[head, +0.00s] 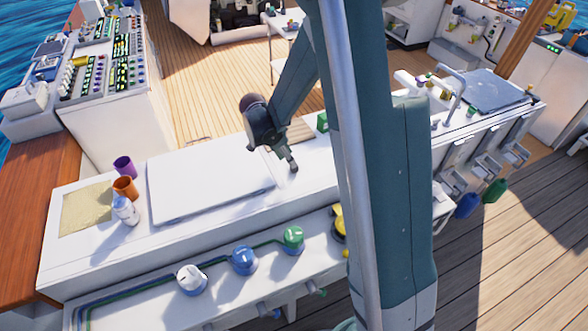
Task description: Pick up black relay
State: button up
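My gripper (291,164) points down over the white counter, just right of the large white hatch panel (210,177). The gripper is small and dark here, and I cannot tell whether its fingers are open or shut, or whether they hold anything. I cannot make out a black relay in this view. My own arm hides part of the counter to the right of the gripper.
A green block (322,122) stands on the counter behind and right of the gripper. A purple cup (124,167), an orange cup (125,188) and a white bottle (125,210) stand at left. White, blue (244,260) and green knobs line the lower front ledge.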

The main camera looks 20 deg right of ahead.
jog(key=shift+f, duration=0.1)
jog(key=shift+b+x, duration=0.55)
jog(key=shift+x, duration=1.95)
jog(key=shift+c, duration=0.2)
jog(key=c, duration=0.9)
